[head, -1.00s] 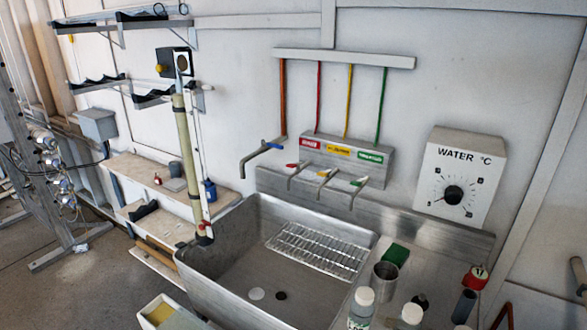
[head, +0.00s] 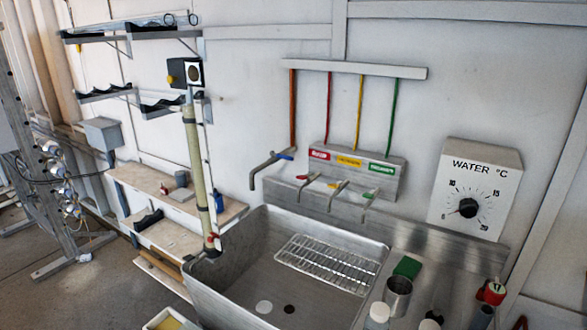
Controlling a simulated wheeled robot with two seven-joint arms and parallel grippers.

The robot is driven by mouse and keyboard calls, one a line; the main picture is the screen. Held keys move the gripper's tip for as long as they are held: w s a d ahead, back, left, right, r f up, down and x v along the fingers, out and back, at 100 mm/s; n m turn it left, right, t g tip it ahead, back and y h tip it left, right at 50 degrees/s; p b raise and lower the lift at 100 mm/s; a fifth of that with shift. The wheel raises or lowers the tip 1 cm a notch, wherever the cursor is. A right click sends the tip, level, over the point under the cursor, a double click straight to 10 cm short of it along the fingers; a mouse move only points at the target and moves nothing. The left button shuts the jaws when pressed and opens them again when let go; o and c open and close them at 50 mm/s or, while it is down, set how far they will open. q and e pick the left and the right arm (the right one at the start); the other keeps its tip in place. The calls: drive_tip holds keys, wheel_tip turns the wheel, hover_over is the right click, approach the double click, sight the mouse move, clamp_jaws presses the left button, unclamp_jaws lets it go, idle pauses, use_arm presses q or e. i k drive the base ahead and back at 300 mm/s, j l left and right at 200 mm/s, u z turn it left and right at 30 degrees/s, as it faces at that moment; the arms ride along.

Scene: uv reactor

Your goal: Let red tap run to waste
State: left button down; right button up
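The red-handled tap (head: 307,182) sticks out from the wall panel above the sink, under a red label (head: 320,155). A red pipe (head: 328,108) comes down to the panel above it. Its spout points down over the back of the steel sink (head: 225,275). I cannot make out any water running from it. The sink floor has a dark round drain hole (head: 289,308) with a pale disc (head: 264,307) beside it. Neither of my grippers is in view.
A blue-handled tap (head: 268,163) is left of the red one; yellow (head: 336,188) and green (head: 368,196) taps are right. A wire rack (head: 325,264) lies in the sink. A steel beaker (head: 398,296), green sponge (head: 407,266) and bottles crowd the right worktop. A tall tube (head: 195,160) stands left.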

sight(302, 177)
drive_tip(key=i+j, duration=0.15)
drive_tip(key=j, duration=0.2)
drive_tip(key=i+j, duration=0.1)
drive_tip(key=j, duration=0.2)
drive_tip(key=i+j, duration=0.15)
drive_tip(key=j, duration=0.2)
drive_tip(key=i+j, duration=0.15)
drive_tip(key=j, duration=0.2)
drive_tip(key=i+j, duration=0.1)
drive_tip(key=j, duration=0.25)
drive_tip(key=z, duration=2.4)
drive_tip(key=j, duration=0.1)
